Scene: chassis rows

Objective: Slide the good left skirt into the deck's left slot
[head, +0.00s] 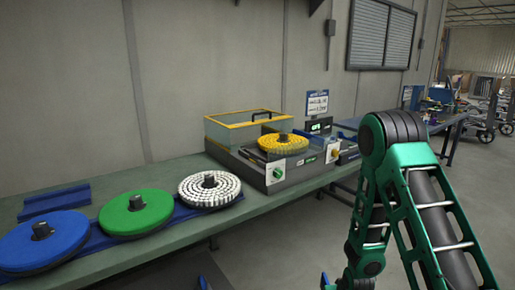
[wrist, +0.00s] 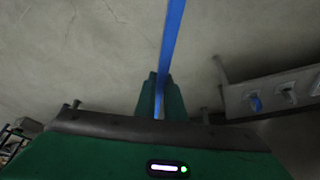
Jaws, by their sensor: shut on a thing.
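My gripper (wrist: 160,97) shows in the wrist view, its green fingers closed on a long thin blue strip (wrist: 173,35), which looks like the skirt. The strip runs from between the fingers up to the top edge, slightly tilted to the right. Its far end is out of frame. In the head view my green arm hangs down at the right and its gripper is below the frame. A small blue bit at the bottom edge there may be the strip. I cannot make out the deck or its left slot in either view.
A green bench (head: 100,270) along the wall carries a blue disc (head: 15,245), a green disc (head: 120,222) and a white bristled disc (head: 193,183). A grey machine (head: 262,178) with a yellow brush (head: 283,143) stands behind.

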